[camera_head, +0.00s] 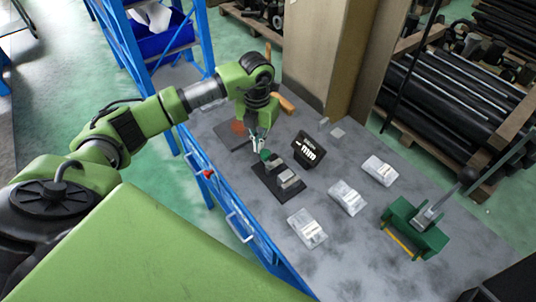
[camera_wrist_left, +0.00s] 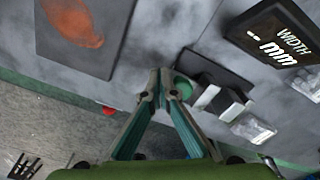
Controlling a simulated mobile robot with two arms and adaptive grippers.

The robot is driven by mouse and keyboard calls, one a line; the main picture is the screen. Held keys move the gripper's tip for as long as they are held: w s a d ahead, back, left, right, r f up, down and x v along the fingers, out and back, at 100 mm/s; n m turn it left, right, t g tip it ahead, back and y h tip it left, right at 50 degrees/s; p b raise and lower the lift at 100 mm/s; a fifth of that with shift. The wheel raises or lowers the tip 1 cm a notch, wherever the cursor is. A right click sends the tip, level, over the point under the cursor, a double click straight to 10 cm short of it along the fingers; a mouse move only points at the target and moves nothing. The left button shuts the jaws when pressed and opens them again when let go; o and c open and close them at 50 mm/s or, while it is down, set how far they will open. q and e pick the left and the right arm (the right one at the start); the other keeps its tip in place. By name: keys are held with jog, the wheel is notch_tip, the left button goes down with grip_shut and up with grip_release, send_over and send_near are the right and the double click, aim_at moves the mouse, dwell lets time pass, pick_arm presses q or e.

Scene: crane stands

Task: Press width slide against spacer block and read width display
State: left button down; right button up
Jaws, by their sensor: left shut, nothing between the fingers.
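The gauge has a black base plate (camera_head: 266,181) on the grey bench, with small grey-and-dark blocks on it. One block (camera_head: 290,180) sits toward the lower right. The slide (camera_head: 275,166) has a green knob, which also shows in the left wrist view (camera_wrist_left: 184,89). I cannot tell for sure which block is the spacer. The width display (camera_head: 309,150) stands behind the gauge; in the left wrist view (camera_wrist_left: 275,35) it reads "WIDTH -- mm". My left gripper (camera_head: 259,152) is shut and empty, its fingertips (camera_wrist_left: 164,74) right beside the knob; contact is unclear. My right gripper is out of view.
Several clear packets (camera_head: 346,197) lie right of the gauge. A green lever tool (camera_head: 415,232) stands at the bench's right. A dark mat with an orange patch (camera_head: 237,128) lies behind the gripper. A cardboard-coloured column (camera_head: 322,60) rises at the back.

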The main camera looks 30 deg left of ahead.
aim_at(266, 153)
pick_arm(q)
jog(key=shift+s+d+p, duration=0.2)
jog(key=shift+s+d, duration=0.1)
jog(key=shift+d, duration=0.45)
jog(key=shift+s+d+p, duration=0.15)
jog(key=shift+s+d, duration=0.15)
jog(key=shift+d, duration=0.45)
jog(key=shift+f, duration=0.1)
jog(key=shift+s+d, duration=0.1)
jog(key=shift+d, duration=0.05)
jog(key=shift+r+p, duration=0.45)
jog(key=shift+r, duration=0.3)
jog(key=shift+a+r+p, duration=0.2)
jog(key=shift+r+p, duration=0.15)
jog(key=shift+r, duration=0.5)
jog(key=shift+w+a+r+p, duration=0.15)
jog(key=shift+r+p, duration=0.1)
jog(key=shift+r, duration=0.25)
jog(key=shift+w+a+r+p, duration=0.15)
jog(key=shift+r+p, duration=0.15)
jog(key=shift+r, duration=0.2)
jog(key=shift+a+r+p, duration=0.15)
jog(key=shift+r+p, duration=0.1)
jog(key=shift+r, duration=0.25)
